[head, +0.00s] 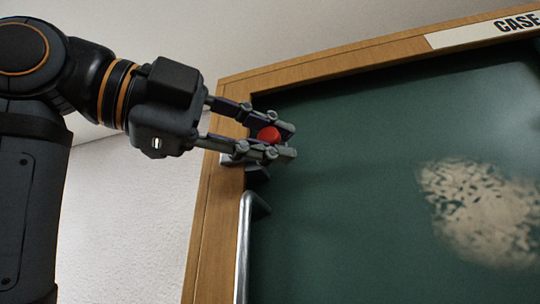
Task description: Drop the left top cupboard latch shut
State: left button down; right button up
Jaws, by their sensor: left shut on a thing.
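My left gripper (284,142) reaches in from the left to the upper left corner of the wooden-framed cupboard (216,190). Its two fingers are shut on a red knob (269,135), which sits between them and seems to be part of the latch. A pale metal latch part (229,160) shows just below the lower finger, on the wooden frame. The fingers hide most of the latch, so I cannot tell its angle. My right gripper is not in view.
A metal handle (245,235) runs down the left edge of the green panel (350,190), below the gripper. A sign reading "CASE" (490,28) is on the top frame. A pale worn patch (480,210) marks the panel. A plain wall (130,210) lies left.

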pick_arm(q)
jog(key=shift+f, duration=0.1)
jog(key=c, duration=1.2)
grip_release()
jog(key=shift+s, duration=0.1)
jog(key=shift+o, duration=0.3)
jog(key=shift+s, duration=0.1)
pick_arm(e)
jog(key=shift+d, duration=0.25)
pick_arm(q)
jog(key=shift+a, duration=0.1)
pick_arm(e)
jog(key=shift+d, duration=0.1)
pick_arm(q)
jog(key=v, duration=1.1)
jog(key=shift+s+a, duration=0.2)
jog(key=shift+a, duration=0.05)
jog(key=shift+a, duration=0.2)
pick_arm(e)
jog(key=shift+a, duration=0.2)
